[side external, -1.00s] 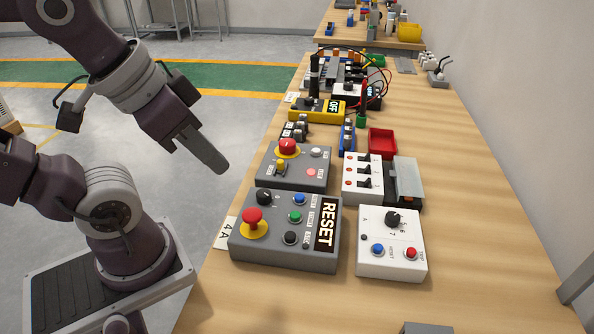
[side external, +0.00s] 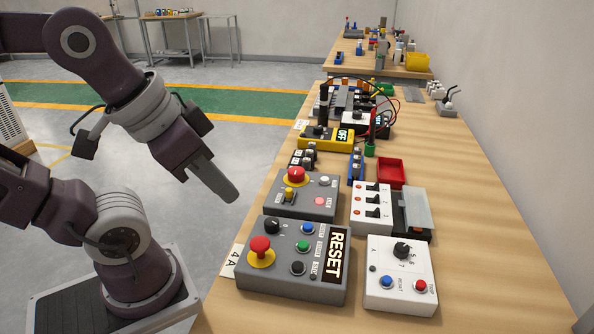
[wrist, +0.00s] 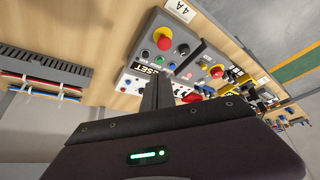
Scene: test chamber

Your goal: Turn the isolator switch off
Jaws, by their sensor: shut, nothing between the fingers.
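A grey box (side external: 322,208) stands on the bench with a red rotary knob on a yellow plate (side external: 296,176), which looks like the isolator switch. Its exact turned position is too small to tell. A similar red-on-yellow control shows in the wrist view (wrist: 217,70). My gripper (side external: 232,196) is shut and empty. It hangs in the air left of the grey box, apart from it, pointing down and to the right. In the wrist view its dark fingers (wrist: 157,88) cover part of the panels.
A nearer grey box (side external: 285,284) carries a red mushroom button (side external: 260,246), a black knob and a RESET label. White control boxes (side external: 400,296) stand to its right. A yellow box (side external: 318,143) and a red tray (side external: 391,171) lie farther back.

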